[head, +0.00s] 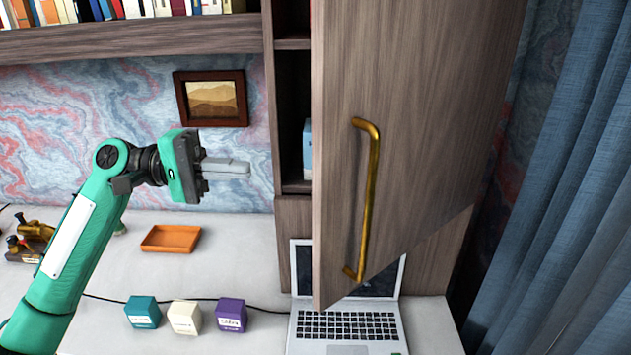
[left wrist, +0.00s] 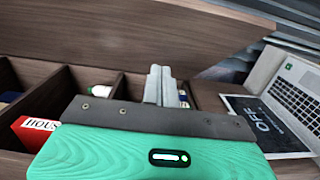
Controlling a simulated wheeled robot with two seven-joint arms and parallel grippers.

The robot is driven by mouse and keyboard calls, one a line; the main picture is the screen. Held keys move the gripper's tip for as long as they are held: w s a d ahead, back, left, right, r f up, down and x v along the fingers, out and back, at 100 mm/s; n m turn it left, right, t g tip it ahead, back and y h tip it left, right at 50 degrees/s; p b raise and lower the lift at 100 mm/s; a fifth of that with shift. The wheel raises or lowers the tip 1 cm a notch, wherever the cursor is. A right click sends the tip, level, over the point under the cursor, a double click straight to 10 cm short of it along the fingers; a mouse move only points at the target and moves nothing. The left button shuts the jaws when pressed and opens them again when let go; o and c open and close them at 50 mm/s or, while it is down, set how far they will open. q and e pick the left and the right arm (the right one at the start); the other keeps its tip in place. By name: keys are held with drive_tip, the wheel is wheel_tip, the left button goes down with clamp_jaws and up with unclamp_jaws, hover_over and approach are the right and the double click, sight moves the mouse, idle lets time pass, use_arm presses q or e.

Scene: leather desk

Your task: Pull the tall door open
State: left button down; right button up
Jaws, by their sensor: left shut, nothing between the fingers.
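The tall wooden door (head: 415,110) stands partly open in the head view, its left edge swung out from the cabinet (head: 293,85) so that shelves show beside it. A long brass handle (head: 370,200) runs down its face, with nothing holding it. My left gripper (head: 248,169) is shut and empty, left of the door's free edge and apart from it in the picture. Its closed fingers also show in the left wrist view (left wrist: 158,84), in front of open cabinet compartments. My right gripper is in neither view.
An open laptop (head: 345,326) stands below the door. Teal, white and purple cubes (head: 231,315) and an orange tray (head: 171,239) sit on the desk. A blue curtain (head: 570,180) hangs at right. The left wrist view shows a red box (left wrist: 37,130) in a compartment.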

use_arm(q)
drive_tip(key=s+d+p, duration=0.1)
drive_tip(key=d+p, duration=0.1)
drive_tip(key=d, duration=0.2)
drive_tip(key=s+d+p, duration=0.1)
drive_tip(key=d+p, duration=0.1)
drive_tip(key=d, duration=0.2)
drive_tip(key=s+d+p, duration=0.2)
drive_tip(key=d, duration=0.2)
drive_tip(key=shift+d+r, duration=0.1)
drive_tip(key=shift+d, duration=0.15)
drive_tip(key=shift+p, duration=0.3)
